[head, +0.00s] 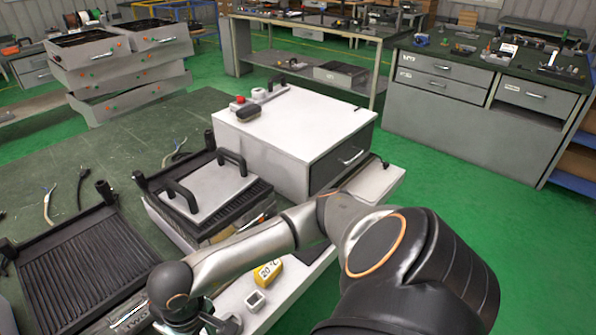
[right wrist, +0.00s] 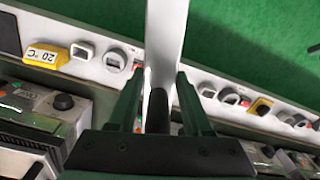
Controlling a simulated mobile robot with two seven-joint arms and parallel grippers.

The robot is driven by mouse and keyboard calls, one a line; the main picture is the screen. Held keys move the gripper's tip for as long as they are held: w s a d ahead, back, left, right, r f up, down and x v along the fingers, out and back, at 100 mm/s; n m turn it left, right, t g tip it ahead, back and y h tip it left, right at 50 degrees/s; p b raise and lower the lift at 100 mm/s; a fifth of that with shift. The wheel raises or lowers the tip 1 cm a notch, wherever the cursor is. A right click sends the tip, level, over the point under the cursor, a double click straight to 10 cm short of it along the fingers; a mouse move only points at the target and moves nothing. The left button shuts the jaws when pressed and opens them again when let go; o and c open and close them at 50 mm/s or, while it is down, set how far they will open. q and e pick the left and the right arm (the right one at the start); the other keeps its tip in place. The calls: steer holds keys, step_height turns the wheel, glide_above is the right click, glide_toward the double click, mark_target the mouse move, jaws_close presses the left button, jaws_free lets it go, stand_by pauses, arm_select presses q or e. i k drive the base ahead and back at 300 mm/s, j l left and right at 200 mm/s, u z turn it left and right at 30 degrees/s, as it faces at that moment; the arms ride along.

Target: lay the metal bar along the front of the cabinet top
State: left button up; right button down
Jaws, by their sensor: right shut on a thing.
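The cabinet (head: 300,120) is a white-topped box with a dark drawer front and a pale handle, in the middle of the head view. My right gripper (right wrist: 158,100) is shut on the metal bar (right wrist: 166,35), a long pale strip running away from between the fingers in the right wrist view. The bar's near end is hidden by the gripper. In the head view my right arm reaches to the lower left, away from the cabinet, and its gripper is mostly cut off at the bottom edge. I cannot make out the bar there. My left gripper is not in view.
A black object (head: 247,112) and a red button (head: 240,99) sit near the cabinet top's left edge; its front is bare. A contact grill (head: 205,185) with black handles stands left of the cabinet. A yellow 20 °C block (head: 268,271) stands on the white front ledge.

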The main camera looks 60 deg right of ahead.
mark_target(325, 125)
steer(key=k+l, duration=0.1)
steer(key=l, duration=0.45)
steer(key=k+l, duration=0.1)
steer(key=l, duration=0.45)
steer(key=k+l, duration=0.1)
steer(key=l, duration=1)
steer(key=k+l, duration=0.15)
steer(key=l, duration=0.4)
steer(key=k+l, duration=0.1)
steer(key=l, duration=0.45)
steer(key=k+l, duration=0.1)
steer(key=l, duration=0.45)
